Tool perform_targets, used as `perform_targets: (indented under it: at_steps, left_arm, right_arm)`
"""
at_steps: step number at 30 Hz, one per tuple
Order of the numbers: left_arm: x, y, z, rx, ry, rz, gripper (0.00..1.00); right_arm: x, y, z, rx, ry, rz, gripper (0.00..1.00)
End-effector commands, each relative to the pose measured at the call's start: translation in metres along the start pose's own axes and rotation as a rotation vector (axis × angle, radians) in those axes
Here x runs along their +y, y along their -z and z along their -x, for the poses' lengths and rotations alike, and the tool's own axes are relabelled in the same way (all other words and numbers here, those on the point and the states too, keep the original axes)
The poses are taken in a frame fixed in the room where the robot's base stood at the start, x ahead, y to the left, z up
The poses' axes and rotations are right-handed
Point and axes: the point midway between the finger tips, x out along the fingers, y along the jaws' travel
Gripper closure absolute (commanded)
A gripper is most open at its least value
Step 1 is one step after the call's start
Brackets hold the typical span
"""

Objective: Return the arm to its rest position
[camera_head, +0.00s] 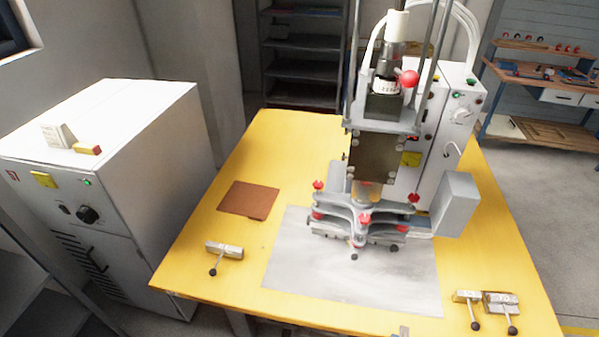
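Neither of my arms nor either gripper shows in the head view. A yellow table (290,150) stands in front of me. A welding machine (375,165) with a red ball knob (409,78) and grey clamp plates (360,212) stands on it, right of the middle. A grey metal sheet (330,275) lies flat under and in front of the machine. A brown square pad (248,200) lies to its left. No gripper is seen touching any of these.
A small metal block with a black-knobbed lever (224,250) lies at the table's front left. Two similar blocks (467,297) (500,299) lie at the front right. A white cabinet (110,140) stands left of the table. Shelves and a workbench (540,85) are behind.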

Motion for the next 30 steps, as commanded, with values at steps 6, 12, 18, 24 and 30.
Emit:
perform_targets:
  at_steps: [6,12,18,24,30]
  left_arm:
    - [-0.001,0.001,0.006,0.004,0.001,0.0,0.0]
    - [-0.001,0.002,0.013,0.006,0.002,0.0,0.0]
    - [-0.001,0.003,0.023,0.01,0.002,0.001,0.0]
    - [-0.002,0.004,0.037,0.016,0.003,0.001,0.0]
    - [-0.002,0.005,0.048,0.02,0.004,0.002,0.0]
  right_arm:
    - [0.006,-0.021,0.0,-0.103,0.003,-0.137,0.44]
    - [0.002,-0.045,0.004,-0.233,0.047,-0.321,0.44]
    - [-0.024,-0.061,0.018,-0.392,0.184,-0.563,0.44]
    - [-0.075,-0.051,0.056,-0.571,0.495,-0.813,0.44]
    - [-0.112,-0.022,0.111,-0.691,0.842,-0.918,0.44]
